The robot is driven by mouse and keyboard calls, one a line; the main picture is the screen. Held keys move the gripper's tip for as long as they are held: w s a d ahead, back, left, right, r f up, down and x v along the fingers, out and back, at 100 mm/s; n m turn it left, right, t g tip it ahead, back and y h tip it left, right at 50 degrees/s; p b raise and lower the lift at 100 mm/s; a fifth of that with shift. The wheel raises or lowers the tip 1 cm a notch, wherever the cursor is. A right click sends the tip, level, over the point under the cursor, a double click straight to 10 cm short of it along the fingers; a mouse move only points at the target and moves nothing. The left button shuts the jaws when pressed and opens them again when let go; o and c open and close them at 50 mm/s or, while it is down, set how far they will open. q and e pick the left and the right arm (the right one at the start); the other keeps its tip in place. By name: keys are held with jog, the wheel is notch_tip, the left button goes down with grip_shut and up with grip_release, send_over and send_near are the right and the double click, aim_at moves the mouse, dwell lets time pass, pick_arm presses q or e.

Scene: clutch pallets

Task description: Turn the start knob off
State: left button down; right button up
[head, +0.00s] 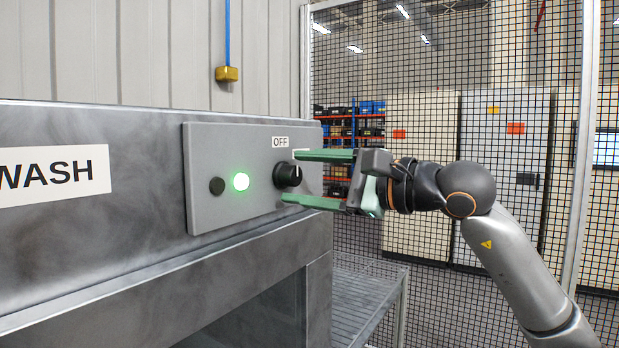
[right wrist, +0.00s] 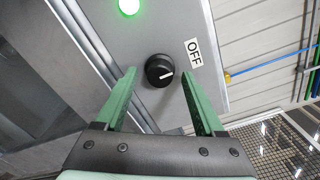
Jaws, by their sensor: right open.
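The start knob (head: 288,174) is a round black knob with a white pointer line on the grey control panel (head: 225,200). An OFF label (head: 280,142) is above it, and a lit green lamp (head: 241,181) is to its left. My right gripper (head: 290,177) has its green fingers above and below the knob in the head view. In the right wrist view the knob (right wrist: 159,70) shows between the open fingertips (right wrist: 158,74), with the pointer turned away from the OFF label (right wrist: 194,53). I cannot tell whether the fingers touch it. My left gripper is not in view.
A dark round button (head: 217,186) sits left of the green lamp. The panel is on a metal machine with a WASH sign (head: 52,176).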

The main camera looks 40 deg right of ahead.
jog(key=b+v, duration=0.6)
jog(key=v, duration=0.6)
jog(key=shift+s, duration=0.3)
jog(key=shift+d, duration=0.15)
